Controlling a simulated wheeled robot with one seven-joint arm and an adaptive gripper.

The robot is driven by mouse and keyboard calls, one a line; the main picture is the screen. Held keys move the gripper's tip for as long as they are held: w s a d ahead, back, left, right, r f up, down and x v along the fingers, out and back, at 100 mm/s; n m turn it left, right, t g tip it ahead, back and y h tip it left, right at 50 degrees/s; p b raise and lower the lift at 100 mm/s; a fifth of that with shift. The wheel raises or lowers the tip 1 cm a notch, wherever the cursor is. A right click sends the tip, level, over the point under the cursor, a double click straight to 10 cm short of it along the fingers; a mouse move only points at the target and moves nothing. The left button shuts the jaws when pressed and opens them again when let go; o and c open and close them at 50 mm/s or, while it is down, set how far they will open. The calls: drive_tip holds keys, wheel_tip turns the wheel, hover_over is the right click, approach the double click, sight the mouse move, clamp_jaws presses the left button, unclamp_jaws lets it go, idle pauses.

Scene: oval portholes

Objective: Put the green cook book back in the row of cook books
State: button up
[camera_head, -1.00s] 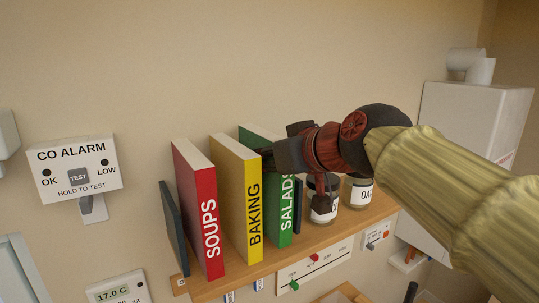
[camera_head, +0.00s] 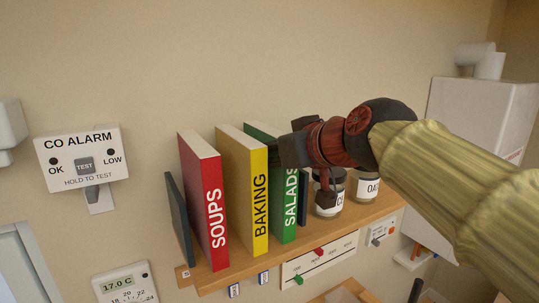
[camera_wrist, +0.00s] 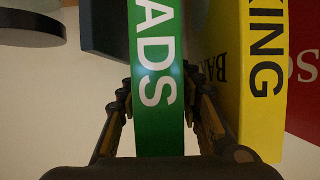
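The green cook book (camera_head: 285,215), marked SALADS, stands upright on the shelf at the right end of the row, beside the yellow BAKING book (camera_head: 244,200). The red SOUPS book (camera_head: 205,205) is left of that. My gripper (camera_head: 279,151) is at the upper part of the green book's spine. In the wrist view the green book (camera_wrist: 158,60) fills the space between my two fingers (camera_wrist: 158,90), which lie close against its sides. The gripper looks shut on it. The yellow book (camera_wrist: 262,90) is close beside the right finger.
Dark bookends stand left (camera_head: 180,220) and right (camera_head: 303,200) of the row. Labelled jars (camera_head: 328,198) stand right of the books on the wooden shelf (camera_head: 265,262). A CO alarm (camera_head: 82,158) is on the wall at left, a white boiler (camera_head: 478,115) at right.

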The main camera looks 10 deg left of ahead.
drive_tip(key=shift+o, duration=0.9)
drive_tip(key=shift+f, duration=0.2)
